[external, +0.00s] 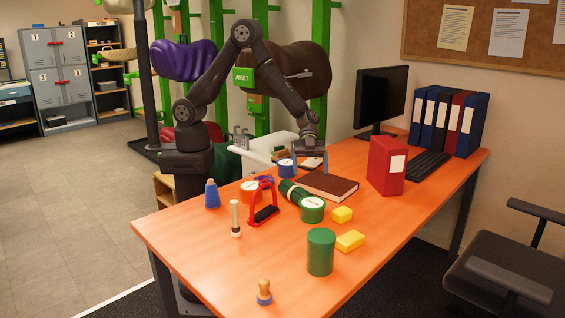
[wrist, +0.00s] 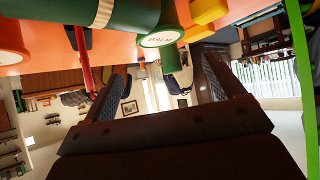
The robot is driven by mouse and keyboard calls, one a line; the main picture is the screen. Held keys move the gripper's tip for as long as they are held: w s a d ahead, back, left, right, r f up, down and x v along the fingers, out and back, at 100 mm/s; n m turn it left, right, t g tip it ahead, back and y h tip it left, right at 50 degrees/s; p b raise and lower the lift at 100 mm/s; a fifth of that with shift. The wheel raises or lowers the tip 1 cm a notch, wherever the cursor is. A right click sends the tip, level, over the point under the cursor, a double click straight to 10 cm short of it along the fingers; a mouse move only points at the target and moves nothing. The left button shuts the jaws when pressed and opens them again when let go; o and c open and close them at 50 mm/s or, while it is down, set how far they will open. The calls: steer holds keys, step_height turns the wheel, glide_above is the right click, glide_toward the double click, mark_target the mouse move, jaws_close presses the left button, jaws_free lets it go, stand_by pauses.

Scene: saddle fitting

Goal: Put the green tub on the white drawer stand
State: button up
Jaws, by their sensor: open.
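The green tub (external: 312,213) has a white labelled lid and stands upright on the orange table, beside a dark green roll (external: 291,190). In the wrist view the tub (wrist: 163,40) shows at the top, beyond my fingers. My gripper (external: 311,170) is open and empty above the brown book (external: 328,186), behind the tub and apart from it. The two spread fingers also show in the wrist view (wrist: 162,72). The white drawer stand (external: 259,148) is at the table's far left side, partly hidden by my arm.
A plain green cylinder (external: 321,253) stands in front of the tub. Yellow blocks (external: 350,241) lie to its right. A red stirrup (external: 263,204), an orange tub (external: 250,194) and a blue tub (external: 286,169) stand left. A red binder (external: 387,166) stands right. The front table edge is mostly clear.

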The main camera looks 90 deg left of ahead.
mark_target(313, 203)
steer(key=x, duration=1.4)
steer(key=shift+a, duration=0.1)
steer(key=c, duration=0.8)
steer(key=shift+c, duration=0.2)
steer(key=shift+r, duration=0.1)
steer(key=shift+r, duration=0.45)
steer(key=r, duration=0.3)
steer(key=shift+s+d+r, duration=0.2)
steer(key=shift+s+r, duration=0.1)
steer(key=s+d+r, duration=0.3)
steer(key=s+r, duration=0.3)
steer(key=s, duration=0.4)
steer(key=shift+s+d+r, duration=0.15)
steer(key=shift+d+r, duration=0.05)
